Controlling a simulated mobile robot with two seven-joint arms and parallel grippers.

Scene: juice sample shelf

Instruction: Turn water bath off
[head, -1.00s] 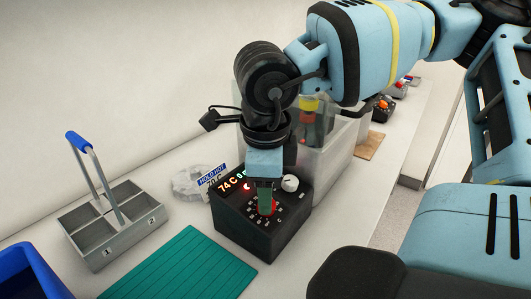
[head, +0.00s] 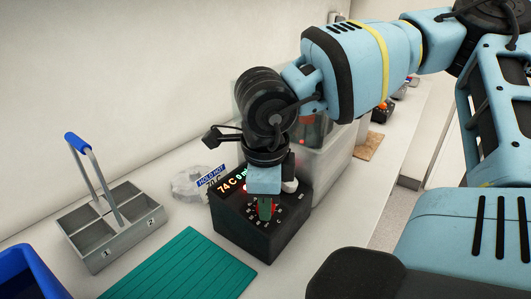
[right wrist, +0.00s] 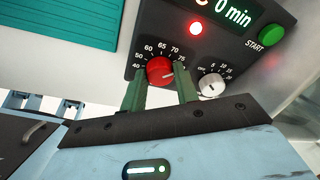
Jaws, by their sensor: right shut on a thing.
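The water bath's black control box (head: 250,235) stands on the bench; its display reads 74 C and 0 min. My right gripper (head: 265,208) points down at its front panel. In the right wrist view the fingers of my right gripper (right wrist: 161,90) are shut on the red temperature knob (right wrist: 160,70), one on each side. The knob's mark points toward the 75 side. The white timer knob (right wrist: 211,85), with OFF on its dial, is right of the fingers. A red light (right wrist: 196,28) glows and a green START button (right wrist: 271,35) shows. My left gripper is not in view.
The clear bath tank (head: 330,160) stands behind the box. A teal mat (head: 185,262), a grey caddy (head: 128,240) with a blue handle and a blue bin (head: 25,275) are to the left.

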